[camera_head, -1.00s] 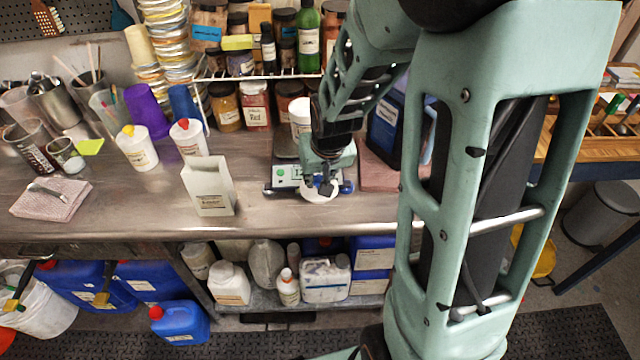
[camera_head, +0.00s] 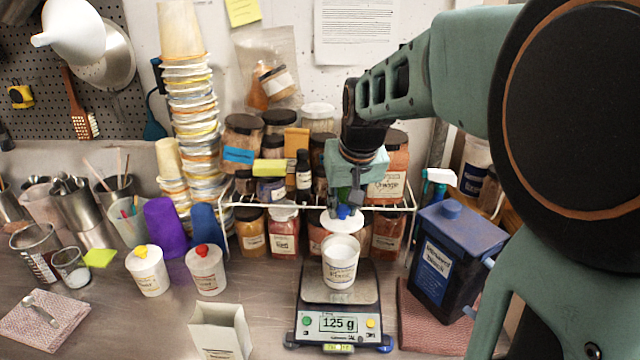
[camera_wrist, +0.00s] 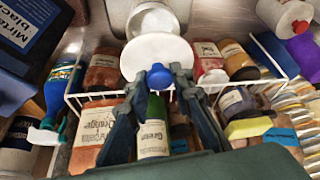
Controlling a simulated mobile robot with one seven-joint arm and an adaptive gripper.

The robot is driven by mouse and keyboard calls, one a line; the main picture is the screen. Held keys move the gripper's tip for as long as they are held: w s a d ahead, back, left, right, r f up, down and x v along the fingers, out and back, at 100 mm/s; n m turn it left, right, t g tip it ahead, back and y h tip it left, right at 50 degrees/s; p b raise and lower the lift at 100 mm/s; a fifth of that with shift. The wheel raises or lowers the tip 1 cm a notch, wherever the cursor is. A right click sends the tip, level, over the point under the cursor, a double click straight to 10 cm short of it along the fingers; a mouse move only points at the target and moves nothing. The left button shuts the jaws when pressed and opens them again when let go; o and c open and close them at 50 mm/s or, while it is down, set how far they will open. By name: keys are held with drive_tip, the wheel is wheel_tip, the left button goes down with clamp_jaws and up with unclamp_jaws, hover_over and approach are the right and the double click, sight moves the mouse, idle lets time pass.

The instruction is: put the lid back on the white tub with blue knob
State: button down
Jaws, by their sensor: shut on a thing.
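The white tub (camera_head: 341,262) stands upright and open on the scale (camera_head: 338,310), with white contents in it. My gripper (camera_head: 346,207) is shut on the blue knob of the white lid (camera_head: 342,222). The lid is above the tub and a little behind its opening, apart from it as far as the head view shows. In the wrist view the lid (camera_wrist: 152,54) shows as a white disc with the blue knob (camera_wrist: 159,77) between my fingertips. The tub (camera_wrist: 152,20) shows beyond it, partly hidden by the lid.
A wire rack (camera_head: 300,207) with several jars stands close behind. A blue jug (camera_head: 445,255) on a pink cloth (camera_head: 425,318) is at the right. A white paper bag (camera_head: 219,329) and two small white tubs (camera_head: 148,270) are at the left. The scale reads 125 g.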

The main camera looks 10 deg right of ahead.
drive_tip(key=shift+w, duration=0.2)
drive_tip(key=shift+f+b, duration=2.4)
drive_tip(key=shift+f, duration=0.75)
drive_tip(key=shift+f+b, duration=0.15)
drive_tip(key=shift+b, duration=0.15)
drive_tip(key=c, duration=1.1)
unclamp_jaws()
drive_tip(key=shift+c, duration=0.2)
drive_tip(key=shift+r+p, duration=2.6)
drive_tip(key=shift+r, duration=0.95)
drive_tip(key=shift+s, duration=0.1)
